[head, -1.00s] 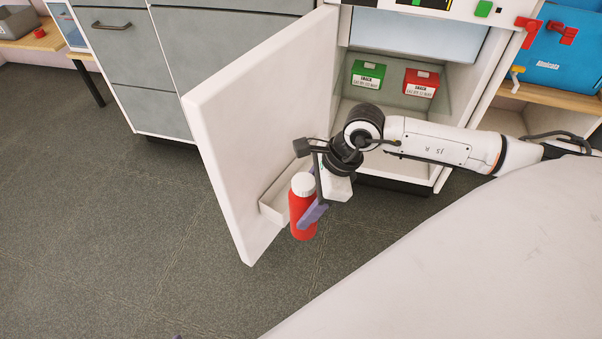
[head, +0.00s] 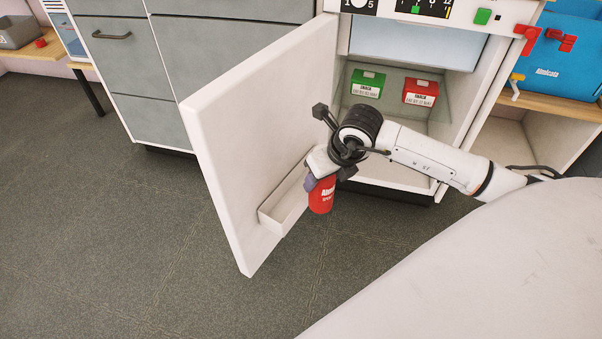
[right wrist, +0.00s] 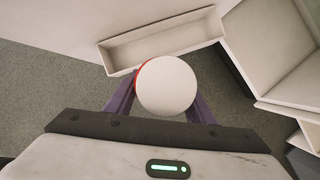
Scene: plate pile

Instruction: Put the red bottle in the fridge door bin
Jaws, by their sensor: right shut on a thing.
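The red bottle (head: 321,197) hangs below my right gripper (head: 313,182), which is shut on it. Its white cap (right wrist: 167,86) faces the camera in the right wrist view, between the two purple fingers. In the head view my wrist hides the cap. The white door bin (head: 283,209) is fixed low on the inside of the open fridge door (head: 258,120). It is empty in the right wrist view (right wrist: 160,46). The bottle is beside the bin, on its right in the head view, and outside it. My left gripper is not in view.
The fridge (head: 470,110) stands open behind my right arm. A green box (head: 368,83) and a red box (head: 421,92) sit on its shelf. Grey drawers (head: 128,50) stand at the back left. The floor left of the door is clear.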

